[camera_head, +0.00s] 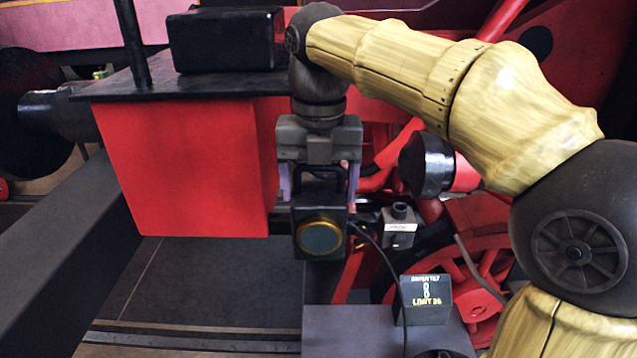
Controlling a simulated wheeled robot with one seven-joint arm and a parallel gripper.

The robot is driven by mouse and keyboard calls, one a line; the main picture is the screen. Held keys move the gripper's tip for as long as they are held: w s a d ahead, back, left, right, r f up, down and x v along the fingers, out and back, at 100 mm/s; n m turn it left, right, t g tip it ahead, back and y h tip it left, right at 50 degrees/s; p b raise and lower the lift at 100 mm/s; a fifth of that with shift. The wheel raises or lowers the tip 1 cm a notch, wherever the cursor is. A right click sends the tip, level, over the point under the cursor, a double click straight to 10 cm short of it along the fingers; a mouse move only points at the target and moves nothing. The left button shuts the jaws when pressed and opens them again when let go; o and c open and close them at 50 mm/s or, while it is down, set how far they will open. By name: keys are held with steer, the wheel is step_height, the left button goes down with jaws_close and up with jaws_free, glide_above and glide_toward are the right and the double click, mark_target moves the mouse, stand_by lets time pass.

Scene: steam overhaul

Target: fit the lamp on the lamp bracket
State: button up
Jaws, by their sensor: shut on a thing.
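My gripper (319,178) points down at mid-picture with its pale purple fingers on either side of the lamp's top handle. It is shut on the lamp (320,236), a dark box with a round, brass-rimmed lens facing me. The lamp hangs about upright, just right of the red box-shaped beam end. A thin black cable runs from near the lamp down to the lower right. I cannot pick out the lamp bracket for certain; the gripper and lamp hide part of what lies behind them.
A red block (185,170) under a black plate (180,88) stands left, with a black box (222,40) and upright post (132,40) on top. Red wheels fill the back right.

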steer(key=w+f+p, duration=0.2)
steer(key=w, duration=0.4)
stand_by(0.5)
step_height(320, 180, down, 6)
steer(key=b, duration=0.3)
steer(key=shift+b, duration=0.3)
stand_by(2.4)
steer(key=o, duration=1.3)
